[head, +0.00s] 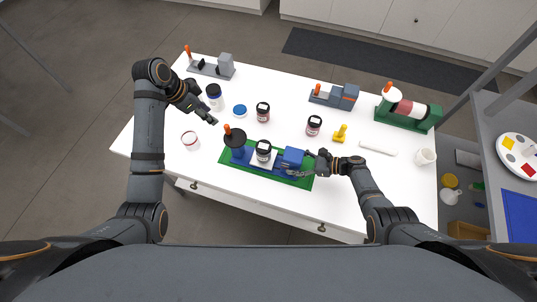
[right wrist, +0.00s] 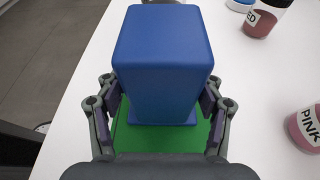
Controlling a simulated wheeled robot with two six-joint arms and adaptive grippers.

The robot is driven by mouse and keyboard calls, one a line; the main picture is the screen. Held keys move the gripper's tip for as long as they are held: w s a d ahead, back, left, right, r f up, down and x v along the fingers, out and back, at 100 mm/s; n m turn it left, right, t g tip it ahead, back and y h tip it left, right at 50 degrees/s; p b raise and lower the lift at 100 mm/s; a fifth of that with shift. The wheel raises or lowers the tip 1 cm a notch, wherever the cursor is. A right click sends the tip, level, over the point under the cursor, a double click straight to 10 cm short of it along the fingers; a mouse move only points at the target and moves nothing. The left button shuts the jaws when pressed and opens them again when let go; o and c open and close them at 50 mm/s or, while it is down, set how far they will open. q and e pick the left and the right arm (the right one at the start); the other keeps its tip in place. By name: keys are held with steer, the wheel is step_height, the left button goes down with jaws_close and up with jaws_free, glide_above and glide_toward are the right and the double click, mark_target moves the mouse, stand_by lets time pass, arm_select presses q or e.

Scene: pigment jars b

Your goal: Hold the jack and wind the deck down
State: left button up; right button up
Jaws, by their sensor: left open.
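The jack has a green base (head: 225,158), a blue block (head: 292,158) at its right end and a dark crank wheel (head: 235,138) with an orange knob (head: 227,129) at its left end. A jar with a dark lid (head: 264,150) stands at the middle of the jack, over the deck, which is mostly hidden. My right gripper (head: 311,164) is at the blue block; in the right wrist view its fingers lie against both sides of the block (right wrist: 163,60). My left gripper (head: 208,112) is open and empty, up and left of the crank wheel, apart from it.
A white jar (head: 214,96), a blue lid (head: 240,110), jars with dark lids (head: 263,112) (head: 314,125) and a red-rimmed white pot (head: 190,140) stand nearby. A yellow piece (head: 341,133), a grey device (head: 335,97) and a green-based roller device (head: 408,110) are to the right.

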steer(key=shift+o, duration=1.4)
steer(key=shift+w+r, duration=0.1)
steer(key=shift+w, duration=0.1)
steer(key=shift+r, duration=0.15)
steer(key=v, duration=1.2)
